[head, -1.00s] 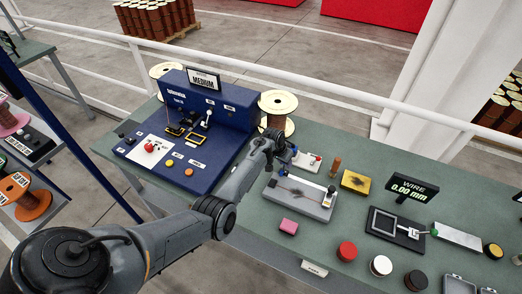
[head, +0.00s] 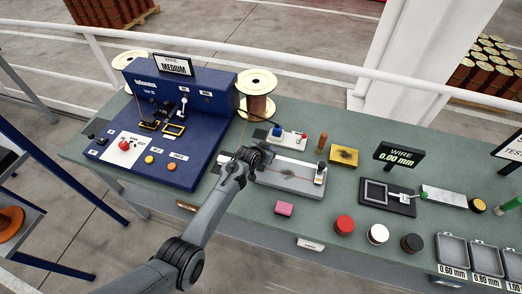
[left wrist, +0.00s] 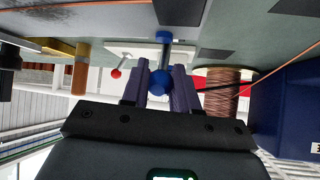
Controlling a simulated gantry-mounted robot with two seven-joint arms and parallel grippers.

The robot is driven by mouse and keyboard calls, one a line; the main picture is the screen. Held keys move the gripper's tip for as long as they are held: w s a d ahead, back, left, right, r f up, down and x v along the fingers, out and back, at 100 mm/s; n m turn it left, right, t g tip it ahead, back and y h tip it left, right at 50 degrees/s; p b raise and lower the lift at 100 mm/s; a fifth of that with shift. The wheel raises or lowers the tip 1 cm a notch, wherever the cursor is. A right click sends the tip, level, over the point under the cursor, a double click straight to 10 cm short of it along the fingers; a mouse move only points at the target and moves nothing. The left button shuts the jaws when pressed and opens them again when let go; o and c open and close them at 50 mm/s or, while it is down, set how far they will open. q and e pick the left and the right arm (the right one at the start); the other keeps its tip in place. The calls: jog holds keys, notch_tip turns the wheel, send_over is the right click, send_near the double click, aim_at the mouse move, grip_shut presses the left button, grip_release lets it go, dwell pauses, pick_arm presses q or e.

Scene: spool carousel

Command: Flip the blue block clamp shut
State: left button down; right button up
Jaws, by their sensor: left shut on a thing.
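The blue block clamp is on a white base plate (head: 290,136) behind the grey long fixture in the head view; its blue block (head: 277,131) is at the plate's left end. In the left wrist view a grey lever (left wrist: 163,58) runs from a blue part at the white plate to a round blue knob (left wrist: 160,83). My left gripper (head: 262,152) is just in front of the plate, its fingers (left wrist: 159,90) closed on both sides of that knob. The knob is hidden by the gripper in the head view. My right gripper is not in view.
A red-knobbed lever (head: 304,135) stands on the same plate, at right. The blue machine (head: 205,130) and a spool (head: 257,100) are left. The grey fixture (head: 300,185) lies below the gripper. A yellow pad (head: 344,156) and brown post (head: 323,142) are right.

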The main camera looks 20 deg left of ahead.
pick_arm(q)
jog(key=c, duration=0.9)
grip_release()
jog(key=shift+p+v, duration=0.3)
jog(key=shift+v, duration=0.6)
jog(key=p+v, duration=0.1)
jog(key=v, duration=0.8)
